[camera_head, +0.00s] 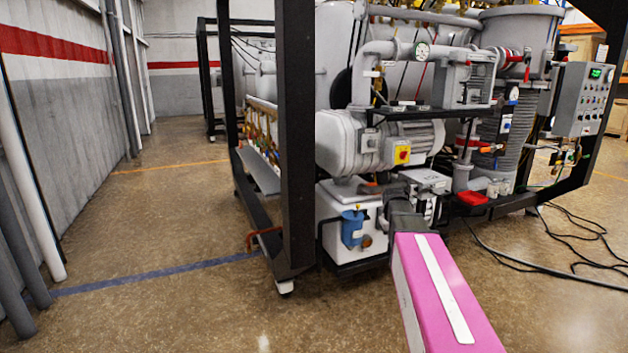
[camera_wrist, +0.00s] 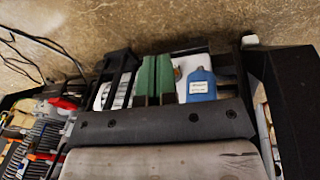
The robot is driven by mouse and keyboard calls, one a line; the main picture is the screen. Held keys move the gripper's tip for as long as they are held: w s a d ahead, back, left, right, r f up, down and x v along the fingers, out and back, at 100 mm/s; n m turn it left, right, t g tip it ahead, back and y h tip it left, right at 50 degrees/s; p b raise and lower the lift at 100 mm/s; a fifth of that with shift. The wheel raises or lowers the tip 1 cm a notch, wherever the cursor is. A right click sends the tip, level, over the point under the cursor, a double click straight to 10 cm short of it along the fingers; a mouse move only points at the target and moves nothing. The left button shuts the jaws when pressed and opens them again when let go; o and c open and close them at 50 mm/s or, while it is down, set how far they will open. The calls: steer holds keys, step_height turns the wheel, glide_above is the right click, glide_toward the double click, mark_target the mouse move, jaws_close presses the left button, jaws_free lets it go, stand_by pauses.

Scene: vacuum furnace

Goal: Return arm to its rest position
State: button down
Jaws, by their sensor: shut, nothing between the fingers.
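In the wrist view, my gripper (camera_wrist: 155,76) shows two green-faced fingers side by side with almost no gap, above a dark bar with screws. It looks shut, with nothing between the fingers. In the head view, my pink arm reaches forward from the bottom right toward the lower part of the vacuum furnace (camera_head: 345,140). A blue canister (camera_wrist: 201,84) with a white label lies just right of the fingers in the wrist view. I cannot tell how far apart they are.
The same kind of blue canister (camera_head: 352,229) sits by a white pump box left of my arm. A motor (camera_head: 405,143), a black frame post (camera_head: 297,130) and a control box (camera_head: 584,99) stand around. Black cables (camera_head: 575,240) lie on the right floor. The left aisle is clear.

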steer(key=s+a+f+m+g, duration=0.1)
steer(key=s+a+f, duration=0.4)
steer(key=s, duration=0.5)
steer(key=s+a+f+m+y, duration=0.1)
steer(key=s+a+f, duration=0.5)
steer(key=s+f, duration=0.3)
steer(key=shift+s+g+y, duration=0.3)
steer(key=shift+s+g, duration=0.1)
steer(key=shift+s, duration=0.8)
steer(key=shift+f, duration=0.1)
